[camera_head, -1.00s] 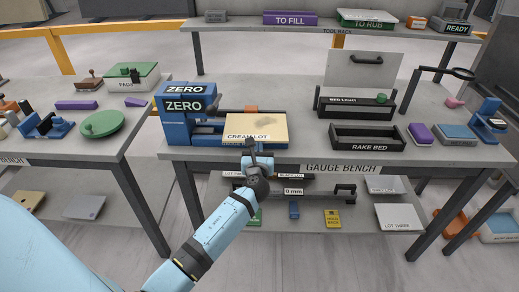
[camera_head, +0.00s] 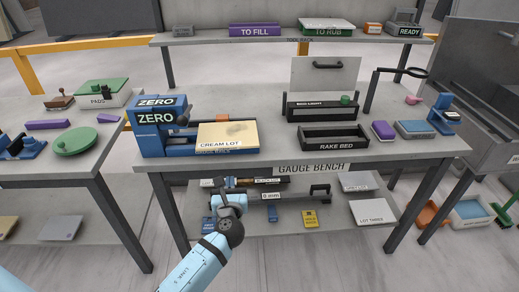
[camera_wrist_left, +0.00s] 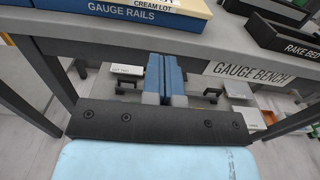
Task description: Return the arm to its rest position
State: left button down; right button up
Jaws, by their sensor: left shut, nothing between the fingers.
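My left arm comes in from the bottom of the head view. Its gripper (camera_head: 232,188) is in front of the gauge bench, below the front edge of the top and over the lower shelf as seen. In the left wrist view the two blue fingers (camera_wrist_left: 164,78) lie together, shut with nothing between them. The cream lot block (camera_head: 228,134) sits on the blue gauge rails (camera_wrist_left: 122,11) at the left of the bench, apart from the gripper. My right gripper is in neither view.
The gauge bench (camera_head: 380,158) holds the blue ZERO stand (camera_head: 150,138), the black rake bed tray (camera_head: 333,140) and a purple block (camera_head: 382,129). Its lower shelf (camera_head: 335,222) carries several items near my gripper. A side bench (camera_head: 85,167) stands at left. Floor in front is clear.

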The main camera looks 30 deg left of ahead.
pick_arm(q)
jog(key=shift+f, duration=0.1)
jog(key=s+d+f+n+g+h, duration=0.2)
jog(key=s+d+f+n+h, duration=0.5)
jog(key=s+n, duration=0.5)
jog(key=s+d+f+n+g+h, duration=0.3)
jog(key=s+d+f+n+h, duration=0.2)
jog(key=s+d+f+n, duration=0.65)
jog(key=a+r+n+p, duration=0.3)
jog(key=r+p, duration=1.1)
jog(key=r, duration=0.3)
jog(key=shift+w+r+t+p, duration=0.2)
jog(key=shift+r+t+p, duration=0.1)
jog(key=shift+r+p, duration=0.1)
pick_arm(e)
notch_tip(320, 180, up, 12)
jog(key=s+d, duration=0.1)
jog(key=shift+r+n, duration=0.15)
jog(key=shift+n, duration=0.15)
pick_arm(q)
jog(key=shift+a, duration=0.1)
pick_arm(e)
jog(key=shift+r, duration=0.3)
